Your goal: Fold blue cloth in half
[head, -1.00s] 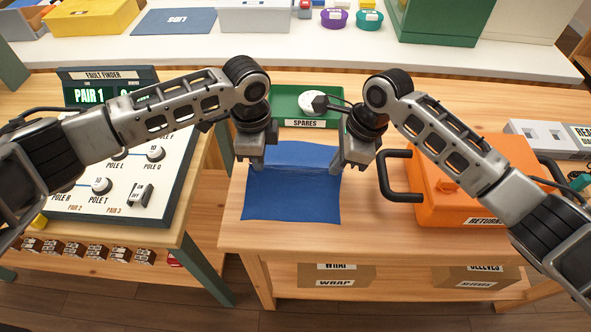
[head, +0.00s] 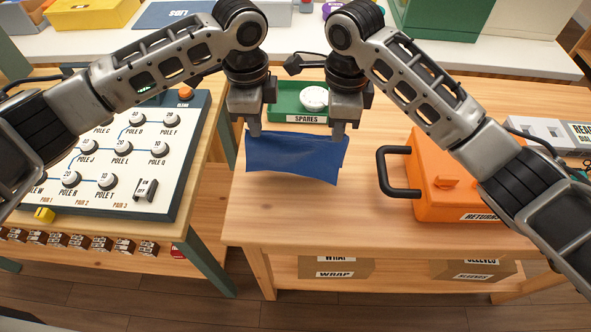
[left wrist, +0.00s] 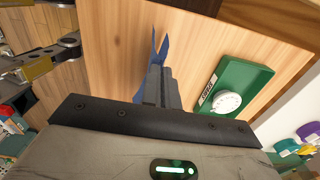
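The blue cloth (head: 293,157) hangs between my two grippers in the head view, in front of the green spares tray. Its lower edge is slightly wavy. My left gripper (head: 254,131) is shut on its upper left part, and my right gripper (head: 338,133) is shut on its upper right part. In the left wrist view the cloth (left wrist: 162,48) shows nearly edge-on as narrow blue flaps beyond the closed left fingers (left wrist: 156,88). How its layers lie behind the front face is hidden.
The green spares tray (head: 284,88) with a white round dial (head: 314,99) stands just behind the cloth. An orange returns case (head: 455,185) with a black handle is at the right. The fault finder panel (head: 130,165) is at the left. The wooden tabletop (head: 300,215) in front is bare.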

